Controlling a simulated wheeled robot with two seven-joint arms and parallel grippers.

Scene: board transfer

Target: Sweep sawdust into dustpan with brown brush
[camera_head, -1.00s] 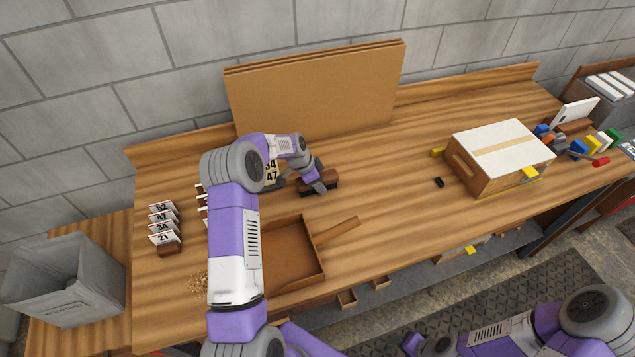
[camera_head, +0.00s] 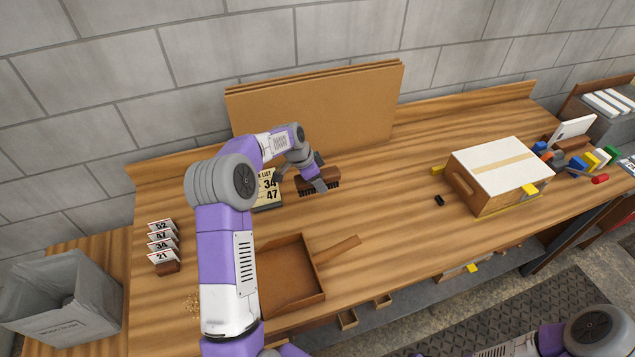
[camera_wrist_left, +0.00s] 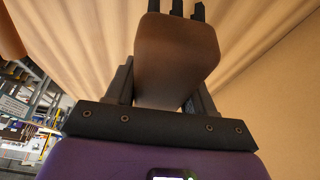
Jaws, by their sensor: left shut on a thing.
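My left gripper (camera_head: 316,183) is shut on the brown brush (camera_head: 325,174), near the foot of the upright boards. The brush has dark bristles pointing down; whether they touch the bench I cannot tell. In the left wrist view the brush (camera_wrist_left: 176,55) sits between the two fingers (camera_wrist_left: 160,90). The brown dustpan (camera_head: 290,283) lies on the bench nearer the front, with its handle (camera_head: 338,248) to the right. My left arm covers its left side. A little sawdust (camera_head: 193,303) shows left of my arm; the rest is hidden. My right gripper is out of view.
Upright brown boards (camera_head: 315,110) lean at the back. A list card (camera_head: 268,188) stands left of the brush, numbered cards (camera_head: 163,247) at the left. A grey bin (camera_head: 65,298) stands beyond the left end. A white-topped wooden box (camera_head: 500,175) is at the right. Bench between is mostly clear.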

